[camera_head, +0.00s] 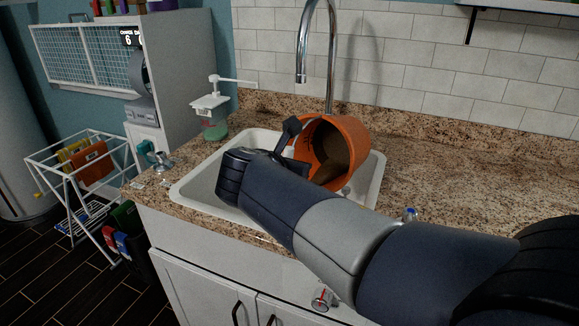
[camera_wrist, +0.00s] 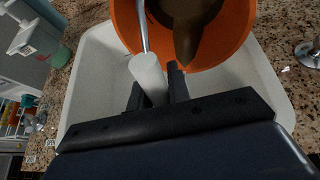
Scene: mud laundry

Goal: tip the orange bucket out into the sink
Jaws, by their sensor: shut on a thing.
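The orange bucket (camera_head: 352,130) is held tilted over the white sink (camera_head: 193,188), its open mouth facing toward the lower left in the head view. Brown contents (camera_head: 336,155) show inside, reaching to the lower rim. In the wrist view the orange bucket (camera_wrist: 127,22) fills the top, with the brown contents (camera_wrist: 186,30) narrowing toward the rim. My gripper (camera_wrist: 160,88) is shut on the bucket's pale handle grip (camera_wrist: 148,76). The sink (camera_wrist: 98,75) lies beneath. My arm hides part of the sink in the head view.
A chrome faucet (camera_head: 331,60) arches above, close behind the bucket. A soap dispenser (camera_head: 212,115) with green liquid stands at the sink's left back corner. The granite counter (camera_head: 460,170) to the right is clear. A drying rack (camera_head: 75,170) stands left on the floor.

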